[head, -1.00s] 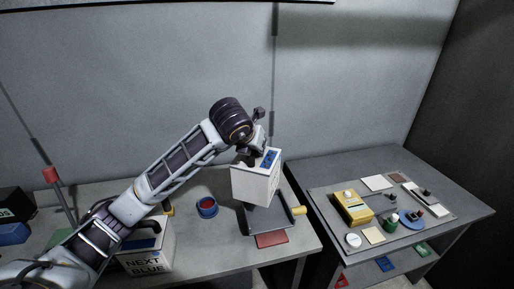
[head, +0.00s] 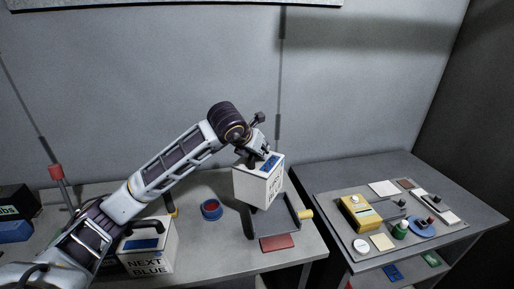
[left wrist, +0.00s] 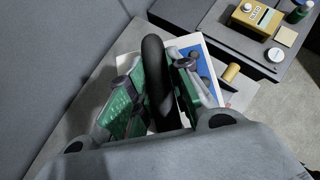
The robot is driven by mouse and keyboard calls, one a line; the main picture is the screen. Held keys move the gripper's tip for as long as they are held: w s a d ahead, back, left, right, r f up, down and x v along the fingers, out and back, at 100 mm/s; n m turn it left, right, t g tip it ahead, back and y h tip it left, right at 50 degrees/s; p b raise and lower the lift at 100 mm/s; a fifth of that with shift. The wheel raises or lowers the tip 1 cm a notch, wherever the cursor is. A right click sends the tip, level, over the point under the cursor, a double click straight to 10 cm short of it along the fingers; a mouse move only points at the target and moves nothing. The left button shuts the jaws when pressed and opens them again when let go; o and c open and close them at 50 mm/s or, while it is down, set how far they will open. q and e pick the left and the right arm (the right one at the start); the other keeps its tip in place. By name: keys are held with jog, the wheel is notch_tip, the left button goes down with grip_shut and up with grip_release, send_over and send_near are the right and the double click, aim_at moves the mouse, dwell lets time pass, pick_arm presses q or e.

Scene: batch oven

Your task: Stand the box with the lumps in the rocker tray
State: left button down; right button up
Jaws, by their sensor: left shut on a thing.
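A white box (head: 250,186) with a blue panel on top and dark print on its right face hangs from my left gripper (head: 252,158). In the left wrist view the green fingers are shut on its thick black handle (left wrist: 153,70), and the box's white top (left wrist: 192,43) shows behind them. The dark grey rocker tray (head: 262,232), with a yellow knob (head: 305,214), is beneath and partly hidden by the box. The box looks raised above it, slightly tilted. Lumps are not visible. My right gripper is not in view.
Another white box (head: 148,255), marked NEXT BLUE, stands at the left with a black handle. A blue ring-shaped dish (head: 211,209) with red inside lies between it and the tray. A red pad (head: 277,242) lies in front of the tray. The right table (head: 440,180) holds several small items.

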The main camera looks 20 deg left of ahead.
aim_at(270, 165)
pick_arm(q)
jog(key=shift+d+f+m+h, duration=0.15)
jog(key=shift+d+m+h, duration=0.45)
jog(key=shift+m+h, duration=0.4)
jog(key=d+m, duration=0.1)
jog(key=m+g+h, duration=0.1)
jog(key=shift+s+d+m, duration=0.1)
jog(key=shift+d+m, duration=0.2)
jog(key=shift+d, duration=0.05)
jog(key=m+h, duration=0.1)
jog(key=d+m+g, duration=0.1)
jog(key=d+r+m+h, duration=0.1)
jog(key=shift+s+d+g+h, duration=0.25)
jog(key=shift+s+g+h, duration=0.05)
jog(key=shift+g, duration=0.1)
jog(key=shift+w+d+r+m+g+h, duration=0.15)
jog(key=shift+m+g+h, duration=0.3)
jog(key=shift+m, duration=0.55)
jog(key=shift+f+b, duration=0.65)
jog(key=shift+f, duration=2.8)
